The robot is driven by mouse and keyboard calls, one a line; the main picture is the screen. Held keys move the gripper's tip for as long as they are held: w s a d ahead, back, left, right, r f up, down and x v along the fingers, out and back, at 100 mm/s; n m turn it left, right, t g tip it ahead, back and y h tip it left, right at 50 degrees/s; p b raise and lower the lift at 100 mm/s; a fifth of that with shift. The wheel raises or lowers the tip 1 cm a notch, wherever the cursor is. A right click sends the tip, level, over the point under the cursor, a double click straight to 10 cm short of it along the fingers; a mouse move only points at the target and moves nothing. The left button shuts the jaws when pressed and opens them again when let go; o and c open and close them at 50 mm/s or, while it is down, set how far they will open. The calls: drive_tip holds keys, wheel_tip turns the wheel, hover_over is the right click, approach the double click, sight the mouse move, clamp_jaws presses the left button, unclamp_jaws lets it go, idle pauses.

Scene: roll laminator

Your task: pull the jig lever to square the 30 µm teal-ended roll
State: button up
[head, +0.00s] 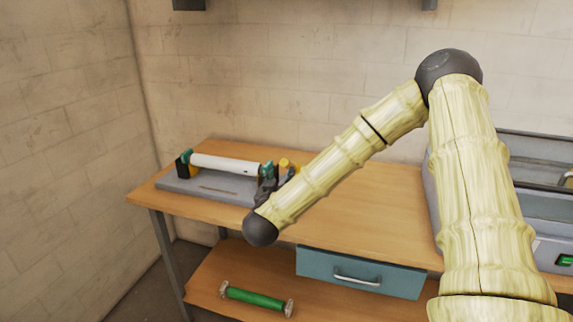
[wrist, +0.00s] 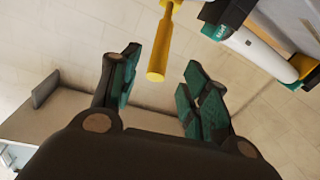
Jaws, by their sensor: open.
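The white roll (head: 225,164) with teal ends lies across the grey jig (head: 208,187) on the left of the bench. In the wrist view the roll (wrist: 262,50) shows at the upper right, with a teal end marked by small print. The yellow jig lever (wrist: 161,50) hangs down at the top middle of the wrist view, its rounded end near the space between my fingers. My gripper (wrist: 163,62) is open, with a dark, teal-padded finger on each side. In the head view my gripper (head: 267,185) is at the jig's right end, partly hidden by my arm.
A grey machine (head: 548,207) with a green button stands at the right, partly behind my arm. A teal drawer (head: 359,273) hangs under the bench. A green roll (head: 255,298) lies on the lower shelf. The bench top between jig and machine looks clear.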

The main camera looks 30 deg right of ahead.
sight(287, 164)
drive_tip(key=p+x, duration=0.2)
drive_tip(key=x, duration=0.7)
drive_tip(key=shift+w+d, duration=0.1)
drive_tip(key=shift+d, duration=0.05)
clamp_jaws()
